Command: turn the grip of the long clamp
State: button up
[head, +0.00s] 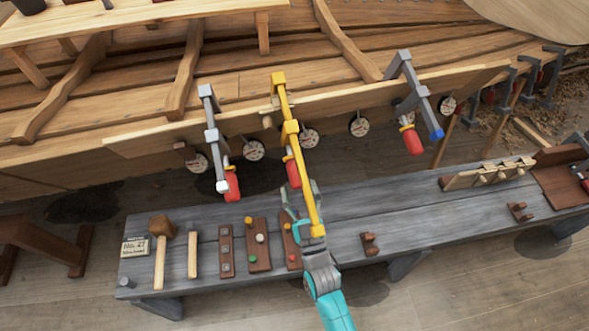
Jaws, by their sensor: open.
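The long clamp is the yellow one (308,197), the longest of three clamps on the plank edge. Its bar slants down towards me from the hull. Its red grip (293,174) hangs beside the bar, partly hidden by it. My gripper (300,192) is open just below the red grip, with its fingers near the grip's lower end. The yellow bar crosses in front of the gripper and hides part of it. I cannot tell whether the fingers touch the grip.
A grey clamp with a red grip (232,187) hangs to the left, another grey clamp (421,100) to the right. Round dials (254,150) line the plank. The grey bench (340,207) below carries a mallet (162,228) and wooden blocks; its right-middle top is mostly clear.

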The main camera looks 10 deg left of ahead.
aim_at(295, 172)
jog(key=shift+x, duration=2.7)
jog(key=shift+f, duration=0.1)
jog(key=shift+c, duration=0.2)
jog(key=c, duration=1.1)
